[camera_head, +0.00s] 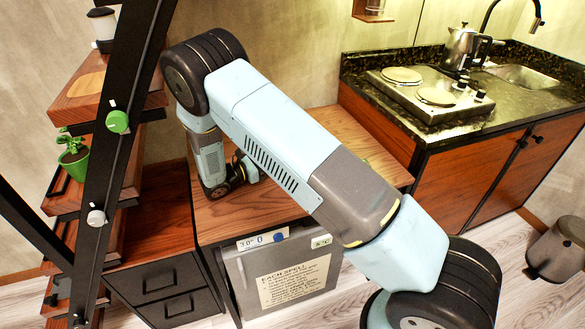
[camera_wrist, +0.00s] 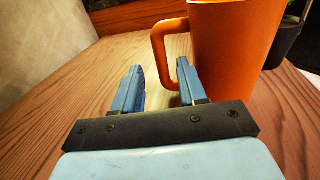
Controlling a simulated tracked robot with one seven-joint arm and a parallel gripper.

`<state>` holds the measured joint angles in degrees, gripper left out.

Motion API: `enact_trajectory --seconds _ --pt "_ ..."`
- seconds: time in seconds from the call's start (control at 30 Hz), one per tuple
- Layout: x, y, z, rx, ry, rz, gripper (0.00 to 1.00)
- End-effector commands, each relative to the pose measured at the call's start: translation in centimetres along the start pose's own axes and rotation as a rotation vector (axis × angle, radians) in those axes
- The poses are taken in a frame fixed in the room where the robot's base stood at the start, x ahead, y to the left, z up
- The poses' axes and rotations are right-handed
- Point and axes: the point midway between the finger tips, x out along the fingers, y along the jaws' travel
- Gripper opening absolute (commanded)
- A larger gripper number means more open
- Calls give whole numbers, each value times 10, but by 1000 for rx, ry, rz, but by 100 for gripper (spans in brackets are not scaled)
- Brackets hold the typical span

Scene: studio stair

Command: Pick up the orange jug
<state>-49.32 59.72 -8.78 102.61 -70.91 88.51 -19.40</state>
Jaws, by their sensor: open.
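The orange jug (camera_wrist: 236,45) stands on a wooden surface in the wrist view, at the upper right, with its top cut off by the frame. Its handle (camera_wrist: 160,52) points left. My gripper (camera_wrist: 158,80) is open, its two blue fingers apart, just short of the handle. The right finger is close to the jug's body; I cannot tell whether it touches. In the head view my arm covers much of the wooden counter, and I cannot make out the jug there.
A dark pot (camera_wrist: 287,40) stands behind the jug at the right. In the head view, a stair with a plant (camera_head: 73,158) rises at the left. A hotplate (camera_head: 425,92) and a metal kettle (camera_head: 462,48) are on the dark counter at the right. A bin (camera_head: 558,249) stands on the floor.

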Motion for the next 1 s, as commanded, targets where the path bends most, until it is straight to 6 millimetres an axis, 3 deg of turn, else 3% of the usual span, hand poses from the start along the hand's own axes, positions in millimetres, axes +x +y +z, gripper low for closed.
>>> enact_trajectory --seconds 0.4,0.67,1.0 --pt "47 -1 6 0 0 -2 41" --pt "50 -1 6 1 0 0 40" --pt "50 -1 6 0 0 0 8"
